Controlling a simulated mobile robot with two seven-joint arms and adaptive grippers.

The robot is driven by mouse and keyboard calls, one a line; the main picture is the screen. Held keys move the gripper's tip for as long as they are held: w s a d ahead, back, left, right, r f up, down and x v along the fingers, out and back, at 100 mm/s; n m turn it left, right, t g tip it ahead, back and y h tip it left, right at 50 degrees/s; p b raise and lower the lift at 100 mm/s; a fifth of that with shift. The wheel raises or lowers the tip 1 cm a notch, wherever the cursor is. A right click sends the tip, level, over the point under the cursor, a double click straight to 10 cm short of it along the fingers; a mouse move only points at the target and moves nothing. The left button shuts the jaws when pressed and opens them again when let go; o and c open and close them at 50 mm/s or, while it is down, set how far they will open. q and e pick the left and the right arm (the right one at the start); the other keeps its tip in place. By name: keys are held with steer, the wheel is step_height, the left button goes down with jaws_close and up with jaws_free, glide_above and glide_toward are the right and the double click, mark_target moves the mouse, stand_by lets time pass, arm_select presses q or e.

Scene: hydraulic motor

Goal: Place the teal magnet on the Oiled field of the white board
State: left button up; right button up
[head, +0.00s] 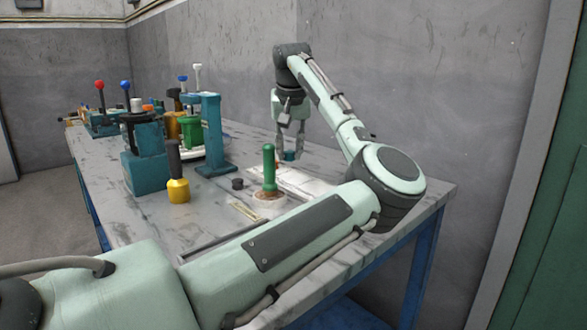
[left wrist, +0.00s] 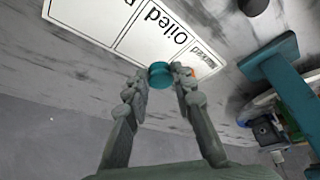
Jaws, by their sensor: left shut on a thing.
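The teal magnet (left wrist: 160,76) is a short round piece between my left fingertips; it also shows in the head view (head: 289,155). My left gripper (head: 290,137) points down over the far part of the white board (head: 316,185) and is shut on the magnet. In the left wrist view the gripper (left wrist: 160,80) holds it at the board's edge, close to the field reading "Oiled" (left wrist: 166,32). I cannot tell whether the magnet touches the board. A small orange piece (left wrist: 190,72) shows by one finger. My right gripper is not in view.
A green-handled tool (head: 269,167) in a round dish stands beside the board. A yellow-based tool (head: 178,188), a small dark cylinder (head: 237,184) and a teal press (head: 212,135) stand to the left. The grey wall lies behind the table.

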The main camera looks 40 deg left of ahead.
mark_target(293, 177)
arm_select(q)
steer(key=shift+w+d+f, duration=0.35)
steer(key=shift+w+f, duration=0.05)
steer(key=shift+f, duration=0.1)
step_height(293, 177, down, 4)
steer(key=shift+r, duration=0.15)
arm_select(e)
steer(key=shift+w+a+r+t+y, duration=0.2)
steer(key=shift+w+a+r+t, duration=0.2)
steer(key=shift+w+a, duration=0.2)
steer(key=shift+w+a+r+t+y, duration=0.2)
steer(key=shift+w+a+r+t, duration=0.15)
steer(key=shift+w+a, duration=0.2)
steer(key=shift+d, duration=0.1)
arm_select(q)
steer(key=o, duration=0.8)
steer(key=shift+o, duration=0.2)
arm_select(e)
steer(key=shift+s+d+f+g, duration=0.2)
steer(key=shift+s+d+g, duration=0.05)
